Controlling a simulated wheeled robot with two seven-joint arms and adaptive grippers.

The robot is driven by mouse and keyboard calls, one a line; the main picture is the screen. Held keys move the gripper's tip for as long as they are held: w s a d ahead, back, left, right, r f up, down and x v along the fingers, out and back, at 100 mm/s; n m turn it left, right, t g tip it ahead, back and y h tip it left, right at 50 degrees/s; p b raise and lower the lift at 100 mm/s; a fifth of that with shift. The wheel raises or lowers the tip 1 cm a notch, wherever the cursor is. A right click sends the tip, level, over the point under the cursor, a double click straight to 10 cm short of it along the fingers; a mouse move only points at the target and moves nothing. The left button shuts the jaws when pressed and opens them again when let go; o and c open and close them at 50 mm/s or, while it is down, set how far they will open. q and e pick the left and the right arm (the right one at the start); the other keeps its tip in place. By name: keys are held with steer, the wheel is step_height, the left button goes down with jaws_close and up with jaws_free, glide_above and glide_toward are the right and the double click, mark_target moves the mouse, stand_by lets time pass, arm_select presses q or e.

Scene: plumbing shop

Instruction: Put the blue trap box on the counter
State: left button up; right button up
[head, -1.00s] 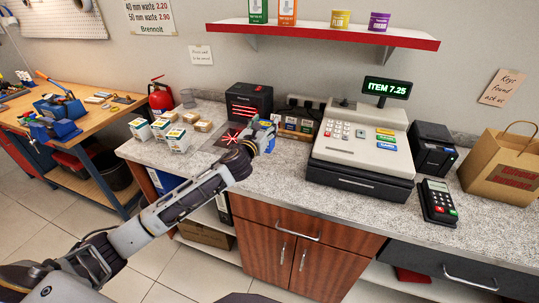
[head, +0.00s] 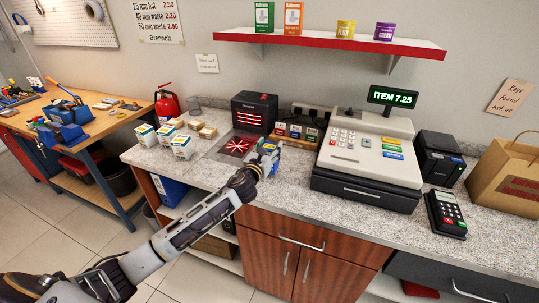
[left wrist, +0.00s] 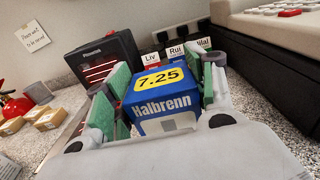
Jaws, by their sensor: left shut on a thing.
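The blue trap box (left wrist: 162,103), marked "7.25" in yellow and "Halbrenn", is between the green-padded fingers of my left gripper (left wrist: 160,95) in the left wrist view. My left gripper (head: 267,158) is shut on it. In the head view the box (head: 267,148) is small and partly hidden by the gripper. It is over the speckled counter (head: 325,213), right of the red-lit scanner plate (head: 237,147). I cannot tell whether it touches the counter. My right gripper is not in view.
The black scanner housing (head: 255,111) stands behind the plate, with a row of labelled small boxes (head: 296,134) beside it. The cash register (head: 370,160), showing "ITEM 7.25", stands to the right. Several small boxes (head: 182,146) sit at left. The counter's front strip is clear.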

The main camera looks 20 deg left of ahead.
arm_select(q)
steer(key=shift+f, duration=1.35)
steer(key=shift+f, duration=0.15)
steer(key=o, duration=1.2)
steer(key=shift+c, duration=0.2)
steer(key=shift+s, duration=0.1)
steer(key=s+b, duration=0.1)
steer(key=s, duration=1)
steer(key=shift+s+a, duration=0.15)
steer(key=shift+s, duration=0.25)
